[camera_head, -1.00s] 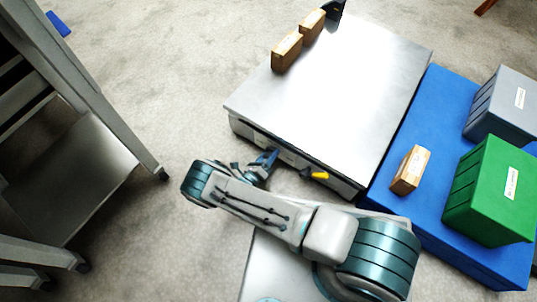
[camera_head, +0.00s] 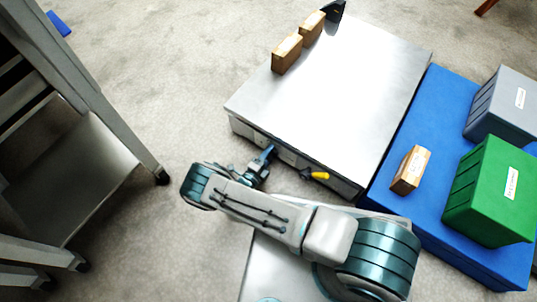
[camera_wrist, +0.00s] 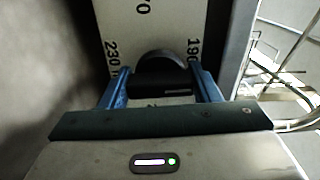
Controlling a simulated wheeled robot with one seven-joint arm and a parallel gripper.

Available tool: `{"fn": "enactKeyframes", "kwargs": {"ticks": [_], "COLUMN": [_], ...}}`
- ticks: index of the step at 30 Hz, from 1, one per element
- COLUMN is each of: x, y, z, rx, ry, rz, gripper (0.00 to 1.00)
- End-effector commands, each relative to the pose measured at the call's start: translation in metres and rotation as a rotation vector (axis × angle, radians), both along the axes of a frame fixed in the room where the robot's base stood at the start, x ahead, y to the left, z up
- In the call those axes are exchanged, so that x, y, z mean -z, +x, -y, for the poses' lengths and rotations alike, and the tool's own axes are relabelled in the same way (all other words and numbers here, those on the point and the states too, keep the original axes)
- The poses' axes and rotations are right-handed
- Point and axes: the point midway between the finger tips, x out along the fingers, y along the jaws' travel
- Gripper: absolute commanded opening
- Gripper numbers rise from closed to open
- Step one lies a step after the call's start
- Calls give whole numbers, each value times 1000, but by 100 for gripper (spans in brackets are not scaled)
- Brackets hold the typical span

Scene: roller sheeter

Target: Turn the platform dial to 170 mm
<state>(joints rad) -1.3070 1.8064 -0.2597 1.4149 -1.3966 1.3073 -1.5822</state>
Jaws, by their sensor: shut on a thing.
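The platform dial (camera_wrist: 162,70) is a dark round knob on a white scale plate in the wrist view. Printed on the plate are 230 at its left, 190 at its right, and a number ending in 70 above, cut by the frame edge. A number below it is mostly hidden. My gripper (camera_wrist: 165,88) has its two blue fingers on either side of the knob, shut on it. A small pale mark shows on the knob's near face; I cannot tell the setting. In the head view my gripper (camera_head: 267,156) is at the machine's front face, and the dial is hidden.
The sheeter (camera_head: 340,90) has a flat metal top with wooden blocks (camera_head: 287,52) at the back. A yellow handle (camera_head: 320,176) sticks out right of my gripper. A blue platform (camera_head: 420,120) with green (camera_head: 490,190) and grey bins is at right. A grey rack (camera_head: 100,160) stands left.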

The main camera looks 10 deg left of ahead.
Motion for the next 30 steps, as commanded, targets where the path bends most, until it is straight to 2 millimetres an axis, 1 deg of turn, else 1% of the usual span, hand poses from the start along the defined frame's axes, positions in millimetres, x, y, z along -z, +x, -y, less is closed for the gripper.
{"fn": "enactKeyframes", "kwargs": {"ticks": [17,18,20,21,30], "x": [1,1,1,1,0], "y": [-1,-1,-1,-1,-2], "z": [-2,-2,-2,-1,0], "rx": [-3,-3,-3,-2,1], "ry": [-31,-31,-31,-31,-32], "rz": [-16,-16,-16,-16,-15], "gripper": [34,59,76,78,78]}}
